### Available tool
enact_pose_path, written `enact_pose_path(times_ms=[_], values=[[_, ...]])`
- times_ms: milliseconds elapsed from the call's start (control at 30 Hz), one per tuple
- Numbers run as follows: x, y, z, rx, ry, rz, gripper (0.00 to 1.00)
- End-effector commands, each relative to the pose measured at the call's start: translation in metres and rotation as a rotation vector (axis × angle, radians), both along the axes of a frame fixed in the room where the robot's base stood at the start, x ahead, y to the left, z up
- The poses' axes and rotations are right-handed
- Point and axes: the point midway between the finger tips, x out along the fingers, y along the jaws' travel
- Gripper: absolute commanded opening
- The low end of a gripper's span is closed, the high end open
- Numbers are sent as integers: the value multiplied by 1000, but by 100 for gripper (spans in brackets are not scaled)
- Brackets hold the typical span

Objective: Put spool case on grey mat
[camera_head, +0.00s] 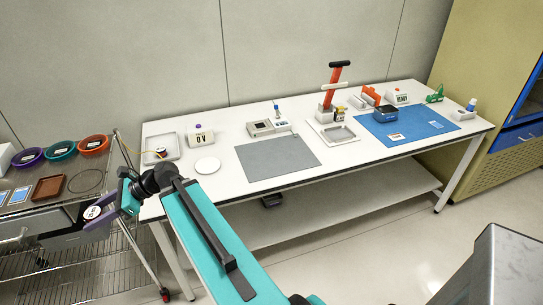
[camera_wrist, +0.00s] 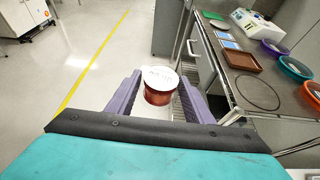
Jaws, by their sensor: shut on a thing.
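The spool case (camera_wrist: 158,86) is a small round case with a white lid and a copper-red body. My gripper (camera_wrist: 160,92) is shut on it, with one purple finger on each side. In the head view, my gripper (camera_head: 100,213) holds the spool case (camera_head: 92,212) at the left, in front of the wire rack and away from the table. The grey mat (camera_head: 278,158) lies flat and bare in the middle of the white table.
The white table (camera_head: 225,183) also carries a white disc (camera_head: 207,165), a tray (camera_head: 163,148), a grey device (camera_head: 268,126) behind the mat, and a blue mat (camera_head: 405,130) with several items at the right. The wire rack (camera_head: 60,275) at the left holds bowls and trays.

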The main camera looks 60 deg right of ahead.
Motion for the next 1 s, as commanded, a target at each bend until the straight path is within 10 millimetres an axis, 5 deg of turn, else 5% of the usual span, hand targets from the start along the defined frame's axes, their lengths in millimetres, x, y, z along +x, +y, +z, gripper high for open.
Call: enact_pose_path(times_ms=[267, 667, 1000], values=[[3, -57, -9, 1, 0, -123, 21], [-12, -195, -28, 3, -1, -416, 21], [-49, -312, -44, 4, -1, -663, 21]])
